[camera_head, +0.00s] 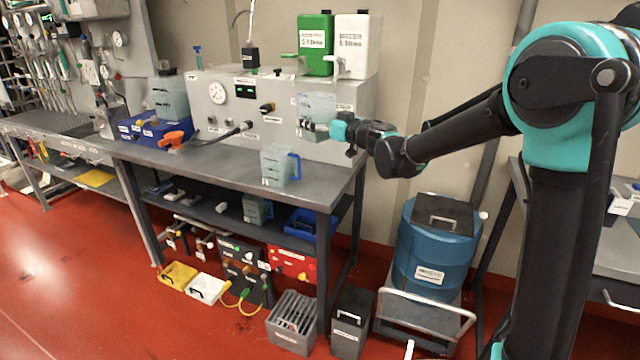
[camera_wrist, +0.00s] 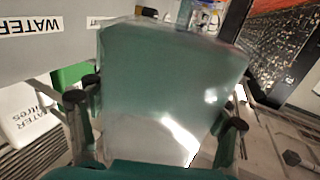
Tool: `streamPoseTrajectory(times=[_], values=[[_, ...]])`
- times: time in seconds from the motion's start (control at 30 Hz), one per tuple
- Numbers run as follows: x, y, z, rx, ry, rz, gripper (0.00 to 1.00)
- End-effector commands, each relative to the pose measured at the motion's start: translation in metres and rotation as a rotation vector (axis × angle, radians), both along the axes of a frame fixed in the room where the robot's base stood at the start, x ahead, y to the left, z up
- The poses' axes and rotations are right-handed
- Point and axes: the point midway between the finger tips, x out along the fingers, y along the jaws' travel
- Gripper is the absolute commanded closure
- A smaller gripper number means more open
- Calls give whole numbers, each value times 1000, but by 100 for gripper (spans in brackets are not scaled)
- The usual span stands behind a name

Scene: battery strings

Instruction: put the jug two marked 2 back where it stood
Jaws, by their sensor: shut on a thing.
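My gripper (camera_head: 322,127) is shut on a clear, pale green jug (camera_head: 318,103), held up in front of the grey panel box above the bench. In the wrist view the jug (camera_wrist: 170,80) fills the middle, with a finger of my gripper (camera_wrist: 158,118) on each side of it. No number can be read on the held jug. A second clear jug with a blue handle (camera_head: 276,166) stands upright on the bench, below and left of my gripper; its marking is too small to read.
The grey bench top (camera_head: 225,165) has free room left of the standing jug. An orange-handled tool (camera_head: 175,138) and a blue bin (camera_head: 150,130) are further left. Green (camera_head: 315,45) and white (camera_head: 351,46) canisters stand on the panel box. A blue drum (camera_head: 435,250) stands right of the bench.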

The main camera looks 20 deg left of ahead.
Motion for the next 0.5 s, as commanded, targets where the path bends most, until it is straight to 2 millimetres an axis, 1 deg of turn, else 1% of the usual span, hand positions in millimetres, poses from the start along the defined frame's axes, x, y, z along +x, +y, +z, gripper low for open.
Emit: streamPoseTrajectory(times=[0.17,0.5], values=[[0,0,-33,0,0,0,81],[0,0,-112,0,0,0,81]])
